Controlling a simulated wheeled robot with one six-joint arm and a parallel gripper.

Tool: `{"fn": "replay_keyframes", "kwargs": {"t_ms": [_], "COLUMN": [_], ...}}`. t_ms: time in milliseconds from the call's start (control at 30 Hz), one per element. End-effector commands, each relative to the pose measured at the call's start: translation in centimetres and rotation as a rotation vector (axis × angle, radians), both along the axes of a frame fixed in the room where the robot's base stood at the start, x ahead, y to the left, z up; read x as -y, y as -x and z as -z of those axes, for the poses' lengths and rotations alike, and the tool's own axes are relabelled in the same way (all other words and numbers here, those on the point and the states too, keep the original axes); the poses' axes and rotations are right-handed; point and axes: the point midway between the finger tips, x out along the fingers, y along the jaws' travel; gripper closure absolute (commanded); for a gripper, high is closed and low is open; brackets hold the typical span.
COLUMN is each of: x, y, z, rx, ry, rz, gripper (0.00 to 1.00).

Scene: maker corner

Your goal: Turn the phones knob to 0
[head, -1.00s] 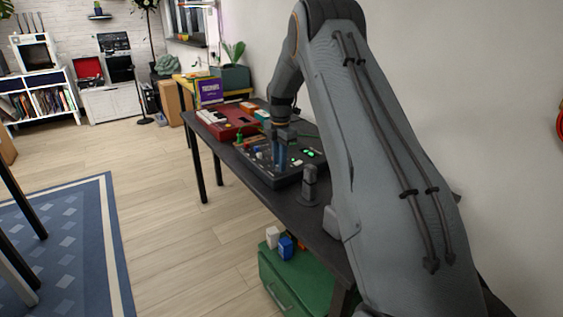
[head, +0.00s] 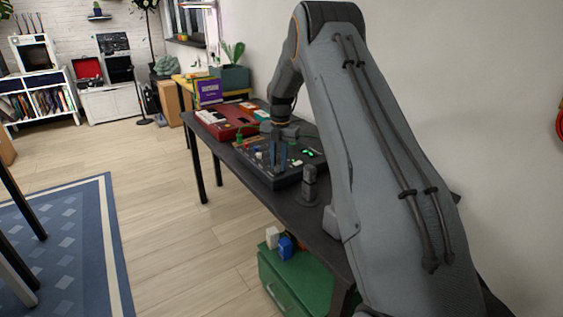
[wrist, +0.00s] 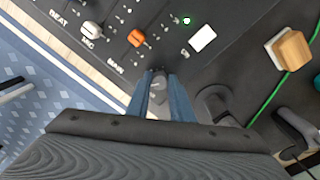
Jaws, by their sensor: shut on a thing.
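The black mixer panel (head: 286,181) lies on the dark table. My gripper (head: 277,160) points down onto it. In the wrist view its two blue fingers (wrist: 159,88) are shut on a grey knob (wrist: 157,92), one finger on each side. The knob's label and scale are hidden, so I cannot read its setting. A white knob marked MIC (wrist: 91,30) and an orange knob by the MAIN label (wrist: 136,38) stand nearby, clear of the fingers.
A green cable (wrist: 268,103) and a wooden-topped block (wrist: 289,48) are to the right in the wrist view. A red keyboard (head: 222,122) stands behind the mixer. A dark upright object (head: 310,184) stands in front of it. A green cabinet (head: 290,278) is below.

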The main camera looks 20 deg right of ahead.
Motion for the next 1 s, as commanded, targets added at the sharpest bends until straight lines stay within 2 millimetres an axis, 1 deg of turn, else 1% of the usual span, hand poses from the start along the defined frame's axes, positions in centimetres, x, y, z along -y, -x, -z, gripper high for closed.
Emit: {"fn": "replay_keyframes", "kwargs": {"t_ms": [33, 333, 367, 400, 467, 767, 867, 967, 1000], "x": [0.2, 0.1, 0.1, 0.1, 0.1, -0.1, -0.2, -0.2, -0.2], "y": [-0.5, -0.5, -0.5, -0.5, -0.4, -0.3, -0.3, -0.3, -0.4], "z": [-0.4, -0.4, -0.5, -0.4, -0.4, -0.3, -0.9, -2.2, -2.9], "rx": [0.014, 0.016, 0.016, 0.015, 0.013, 0.006, 0.009, 0.008, 0.010], "ry": [0.004, 0.003, 0.003, 0.003, 0.003, 0.001, 0.001, 0.001, 0.001], "rz": [-0.001, 0.000, 0.000, -0.001, -0.001, -0.003, -0.003, -0.004, -0.004], "gripper": [1.00, 1.00, 0.78, 0.71, 0.61, 0.61, 0.61, 0.61, 0.61]}}
